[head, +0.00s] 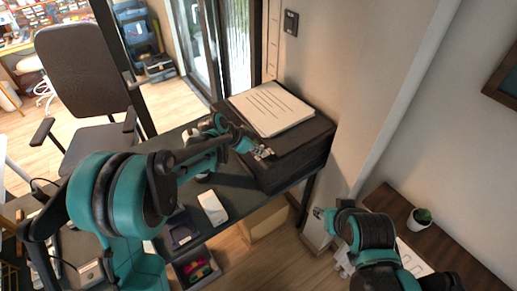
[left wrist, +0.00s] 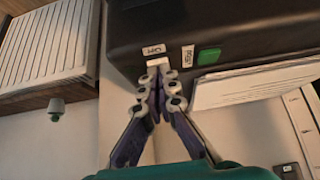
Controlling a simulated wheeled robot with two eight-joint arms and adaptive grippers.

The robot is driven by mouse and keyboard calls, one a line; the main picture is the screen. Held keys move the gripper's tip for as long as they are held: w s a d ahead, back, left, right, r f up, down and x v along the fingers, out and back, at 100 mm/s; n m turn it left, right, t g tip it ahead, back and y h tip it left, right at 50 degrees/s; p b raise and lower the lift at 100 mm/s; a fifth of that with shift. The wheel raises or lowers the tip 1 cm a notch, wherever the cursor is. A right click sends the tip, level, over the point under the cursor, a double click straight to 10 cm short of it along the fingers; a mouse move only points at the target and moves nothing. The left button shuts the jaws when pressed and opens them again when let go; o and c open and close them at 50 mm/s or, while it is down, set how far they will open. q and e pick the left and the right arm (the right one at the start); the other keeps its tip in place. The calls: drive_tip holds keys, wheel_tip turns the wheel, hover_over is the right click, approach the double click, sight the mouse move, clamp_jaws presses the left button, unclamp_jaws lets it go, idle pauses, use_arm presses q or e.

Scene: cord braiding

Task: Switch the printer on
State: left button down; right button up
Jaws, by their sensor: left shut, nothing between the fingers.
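The printer (head: 302,160) is a black box on the dark desk, with a stack of printed paper (head: 270,107) on top. My left gripper (head: 263,153) is at its front upper edge, shut and empty. In the left wrist view the closed fingertips (left wrist: 160,75) are at a small pale switch (left wrist: 157,63) on the printer (left wrist: 240,30); whether they touch it I cannot tell. A white label (left wrist: 153,49) sits beside the switch. A second label (left wrist: 188,56) sits beside a green button (left wrist: 208,57). My right gripper (head: 318,212) is low, away from the printer; its fingers are unclear.
A white flat item (head: 212,207) lies on the desk (head: 238,195) left of the printer. A cardboard box (head: 265,222) and an open drawer (head: 197,268) are below. A wooden side table (head: 440,240) with a potted plant (head: 420,218) is at right. An office chair (head: 88,75) stands behind the desk.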

use_arm(q)
drive_tip(key=shift+f, duration=0.1)
drive_tip(key=shift+s+a+f+b, duration=0.1)
drive_tip(key=shift+a+f+b, duration=0.05)
drive_tip(key=shift+f+b, duration=0.3)
drive_tip(key=shift+r, duration=0.1)
drive_tip(key=shift+r+p, duration=0.65)
drive_tip(key=shift+r, duration=0.1)
